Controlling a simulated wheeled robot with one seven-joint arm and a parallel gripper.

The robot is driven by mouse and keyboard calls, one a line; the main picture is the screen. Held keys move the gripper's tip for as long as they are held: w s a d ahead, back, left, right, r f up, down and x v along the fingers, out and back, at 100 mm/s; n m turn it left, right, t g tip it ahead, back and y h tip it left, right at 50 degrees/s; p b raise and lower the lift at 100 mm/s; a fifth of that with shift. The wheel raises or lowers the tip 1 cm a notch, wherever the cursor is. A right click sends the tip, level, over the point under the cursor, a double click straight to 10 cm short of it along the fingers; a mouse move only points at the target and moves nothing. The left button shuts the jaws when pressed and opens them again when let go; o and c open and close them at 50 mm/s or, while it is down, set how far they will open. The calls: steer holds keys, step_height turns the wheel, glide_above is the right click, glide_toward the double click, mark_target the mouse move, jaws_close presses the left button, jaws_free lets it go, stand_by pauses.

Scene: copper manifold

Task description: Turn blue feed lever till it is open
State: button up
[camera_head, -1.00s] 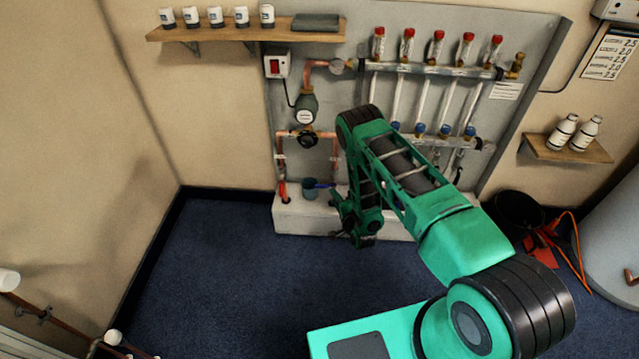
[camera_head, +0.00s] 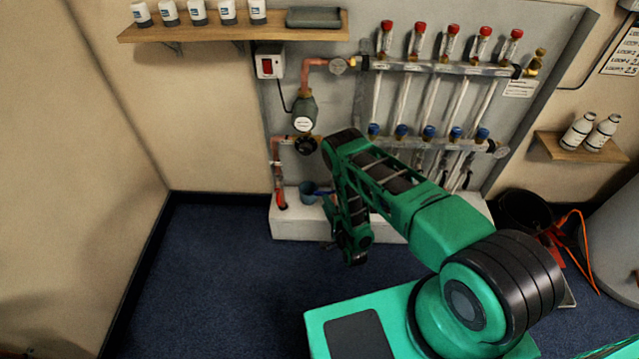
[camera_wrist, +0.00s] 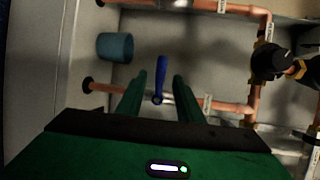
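The blue feed lever (camera_wrist: 161,74) is in the middle of the wrist view. Its handle points up in the picture, across the copper pipe (camera_wrist: 192,101) at its lower end. My gripper (camera_wrist: 154,82) is open, with one finger on each side of the lever and gaps visible between them. I see no contact with the lever, and its depth between the fingers is hard to judge. In the head view the lever shows only as a small blue bit (camera_head: 323,193), largely hidden by my arm and gripper.
A blue-grey cup (camera_wrist: 115,47) stands left of the lever. A black pump or valve body (camera_wrist: 268,62) and more copper pipes are on the right. The manifold with red caps (camera_head: 450,68) is on the backboard above. A white plinth (camera_head: 288,222) runs below.

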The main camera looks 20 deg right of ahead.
steer(key=w+f, duration=0.1)
steer(key=w, duration=0.9)
steer(key=shift+w+a+f, duration=0.25)
steer(key=shift+w+f, duration=0.05)
steer(key=shift+w, duration=0.05)
jaws_close()
